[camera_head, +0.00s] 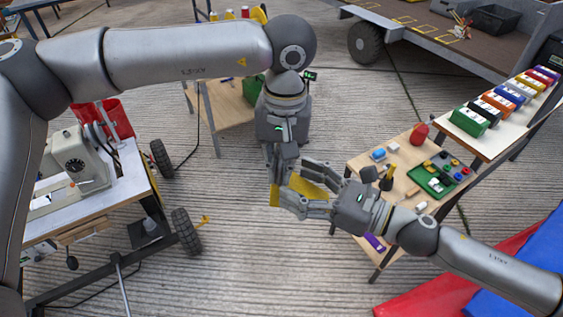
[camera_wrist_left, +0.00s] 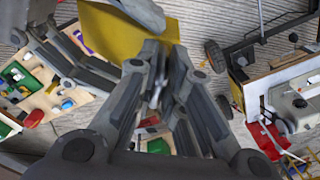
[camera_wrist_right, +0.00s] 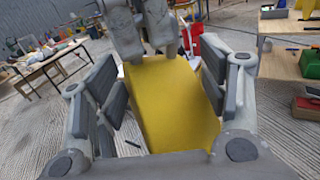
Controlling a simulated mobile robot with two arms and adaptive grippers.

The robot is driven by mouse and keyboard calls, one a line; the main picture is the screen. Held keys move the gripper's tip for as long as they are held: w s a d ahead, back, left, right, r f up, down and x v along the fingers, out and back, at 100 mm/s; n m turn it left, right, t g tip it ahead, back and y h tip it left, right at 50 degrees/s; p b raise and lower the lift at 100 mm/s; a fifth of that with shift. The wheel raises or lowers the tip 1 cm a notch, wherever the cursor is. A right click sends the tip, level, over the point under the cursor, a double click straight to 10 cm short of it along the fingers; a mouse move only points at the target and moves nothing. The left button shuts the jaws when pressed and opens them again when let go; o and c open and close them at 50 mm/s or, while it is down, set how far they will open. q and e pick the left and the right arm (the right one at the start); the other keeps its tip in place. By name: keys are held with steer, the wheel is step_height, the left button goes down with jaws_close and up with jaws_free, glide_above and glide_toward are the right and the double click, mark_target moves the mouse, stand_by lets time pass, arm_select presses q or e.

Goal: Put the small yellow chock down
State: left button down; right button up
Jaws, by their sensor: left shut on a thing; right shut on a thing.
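The small yellow chock (camera_head: 309,188) is a yellow wedge-like block, held in the air between my two grippers near the middle of the head view. My left gripper (camera_head: 281,172) comes down from above and is shut on its upper left end. My right gripper (camera_head: 303,192) reaches in from the right, its fingers spread on either side of the chock and shut on it. The chock fills the middle of the right wrist view (camera_wrist_right: 172,100) and shows beyond the left fingertips in the left wrist view (camera_wrist_left: 130,35). The fingers partly hide it.
A wooden table (camera_head: 367,161) with a green tray (camera_head: 434,180) and small items stands right of the grippers. A sewing machine (camera_head: 80,160) stands on a wheeled cart at left. Red and blue mats (camera_head: 520,280) lie at lower right. The concrete floor below the chock is clear.

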steer(key=o, duration=1.8)
steer(key=shift+a, duration=0.1)
steer(key=shift+o, duration=1.2)
